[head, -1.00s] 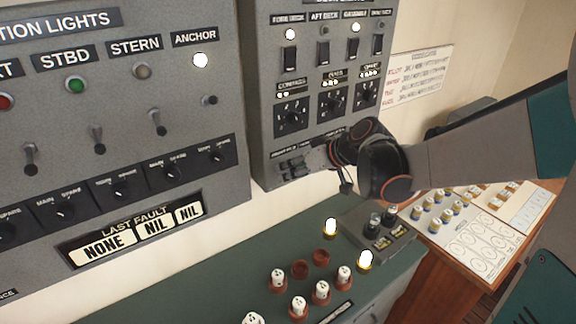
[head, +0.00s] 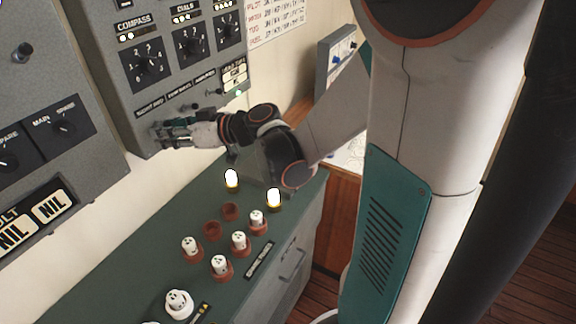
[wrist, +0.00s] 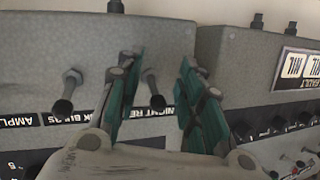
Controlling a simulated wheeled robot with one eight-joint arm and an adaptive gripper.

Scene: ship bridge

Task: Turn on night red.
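The lower edge of the grey deck-lights panel (head: 127,103) carries a row of small toggles, with a label that appears to read night red at its left end. In the wrist view, which is upside down, the night red toggle (wrist: 153,91) stands out between my two teal-padded fingers. My gripper (wrist: 157,90) is open, with a gap between each finger and the lever. In the head view my gripper (head: 160,135) is at the panel's lower left corner and hides that toggle. Whether the switch is on cannot be told.
A neighbouring toggle (wrist: 68,91) stands beside one finger. Rotary knobs (head: 146,65) sit above on the panel. Below is the green bench (head: 120,265) with several white plugs (head: 221,266) and two lit lamps (head: 232,178). The navigation-lights panel (head: 60,100) is to the left.

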